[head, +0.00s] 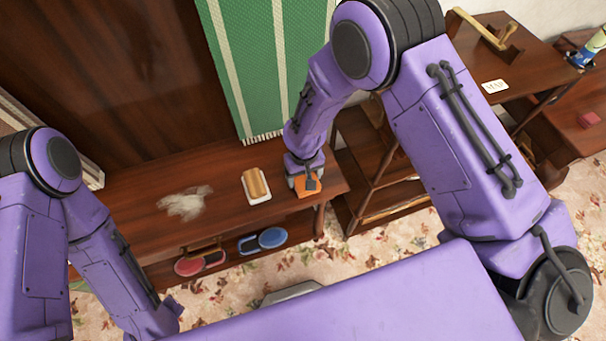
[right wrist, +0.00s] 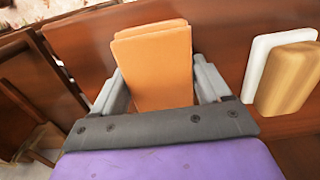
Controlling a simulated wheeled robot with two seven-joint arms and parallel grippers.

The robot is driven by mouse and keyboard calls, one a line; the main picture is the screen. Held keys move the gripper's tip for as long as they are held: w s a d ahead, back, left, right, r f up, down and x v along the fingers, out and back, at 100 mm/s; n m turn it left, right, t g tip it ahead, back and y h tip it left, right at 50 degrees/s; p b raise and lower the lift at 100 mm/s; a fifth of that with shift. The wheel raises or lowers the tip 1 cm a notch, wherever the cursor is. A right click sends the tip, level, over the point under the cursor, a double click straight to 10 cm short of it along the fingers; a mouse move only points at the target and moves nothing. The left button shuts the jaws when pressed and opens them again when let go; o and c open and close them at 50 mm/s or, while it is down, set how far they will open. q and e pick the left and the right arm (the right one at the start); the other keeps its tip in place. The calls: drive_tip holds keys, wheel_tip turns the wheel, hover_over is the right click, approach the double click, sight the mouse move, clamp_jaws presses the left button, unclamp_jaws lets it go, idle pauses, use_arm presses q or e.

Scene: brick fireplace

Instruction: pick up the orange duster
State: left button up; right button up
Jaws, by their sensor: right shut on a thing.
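The orange duster (head: 309,189) is at the right end of the wooden shelf top, below my right gripper (head: 304,180). In the right wrist view the orange duster (right wrist: 158,68) is a flat-faced orange block with a second layer behind it. It sits between the two grey fingers of my right gripper (right wrist: 162,92), which is shut on it. I cannot tell whether the duster touches the wood or is slightly raised. My left arm comes in at the left of the head view, but its gripper is not visible.
A tan-and-white block (head: 257,185) lies left of the duster and shows in the right wrist view (right wrist: 290,80). A pale dusty patch (head: 185,202) marks the shelf top (head: 130,195). Red (head: 189,267) and blue (head: 272,238) round-ended items lie below. A green striped cloth (head: 258,60) hangs behind.

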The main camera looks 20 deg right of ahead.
drive_tip(key=shift+w+r+b, duration=0.1)
drive_tip(key=shift+r+b, duration=0.2)
drive_tip(key=shift+r, duration=0.2)
drive_tip(key=s+r, duration=0.1)
drive_tip(key=r, duration=0.1)
drive_tip(key=s+a+r, duration=0.1)
drive_tip(key=s+r, duration=0.1)
drive_tip(key=r, duration=0.1)
drive_tip(key=s+a+r+b, duration=0.1)
drive_tip(key=r, duration=0.2)
drive_tip(key=shift+s, duration=0.2)
drive_tip(key=s+a+r, duration=0.4)
drive_tip(key=s, duration=0.4)
drive_tip(key=shift+s+a, duration=0.15)
drive_tip(key=shift+s, duration=0.05)
